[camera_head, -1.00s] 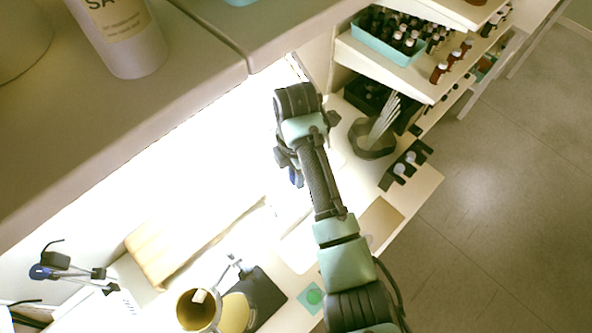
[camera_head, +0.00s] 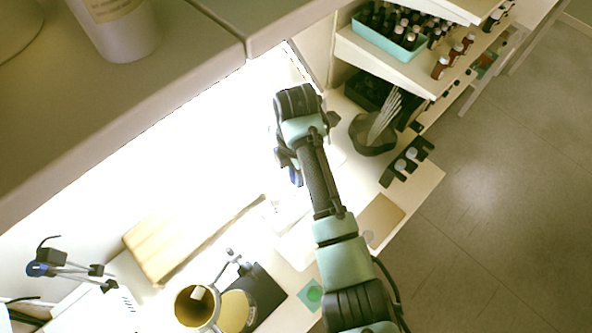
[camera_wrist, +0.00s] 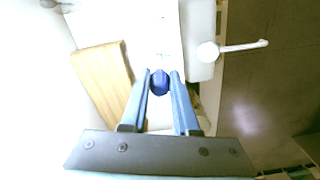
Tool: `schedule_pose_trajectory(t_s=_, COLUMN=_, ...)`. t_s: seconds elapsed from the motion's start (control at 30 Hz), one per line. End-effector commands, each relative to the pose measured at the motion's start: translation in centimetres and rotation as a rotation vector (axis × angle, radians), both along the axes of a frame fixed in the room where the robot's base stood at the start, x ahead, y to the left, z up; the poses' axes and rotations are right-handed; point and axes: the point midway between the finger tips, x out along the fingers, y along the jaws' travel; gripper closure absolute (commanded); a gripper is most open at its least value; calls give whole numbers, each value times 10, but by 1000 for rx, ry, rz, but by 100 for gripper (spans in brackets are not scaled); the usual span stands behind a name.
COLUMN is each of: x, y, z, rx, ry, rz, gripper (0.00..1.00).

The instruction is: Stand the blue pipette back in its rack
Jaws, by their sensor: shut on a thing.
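My gripper (camera_wrist: 159,84) is shut on the blue pipette (camera_wrist: 160,80), whose rounded dark-blue end shows between the fingertips in the wrist view. In the head view only a small blue part of the pipette (camera_head: 295,176) shows below my wrist, over the bright worktop; my arm hides the rest. A dark stand with a blue knob and thin grey rods (camera_head: 68,268) is at the far left. I cannot tell whether this is the pipette rack.
A wooden board (camera_head: 165,245), a yellow mug (camera_head: 195,305) and a black pad (camera_head: 263,293) lie on the worktop. A dark pot with pale strips (camera_head: 372,134) and shelves of bottles stand right of my wrist. An overhead shelf (camera_head: 130,85) crosses the upper left.

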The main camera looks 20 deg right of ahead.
Motion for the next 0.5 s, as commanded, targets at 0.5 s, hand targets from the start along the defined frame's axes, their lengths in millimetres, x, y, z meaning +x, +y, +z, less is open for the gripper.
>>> schedule_pose_trajectory(t_s=0.5, x=0, y=0, z=-15, rx=0, ry=1, rz=0, gripper=85)
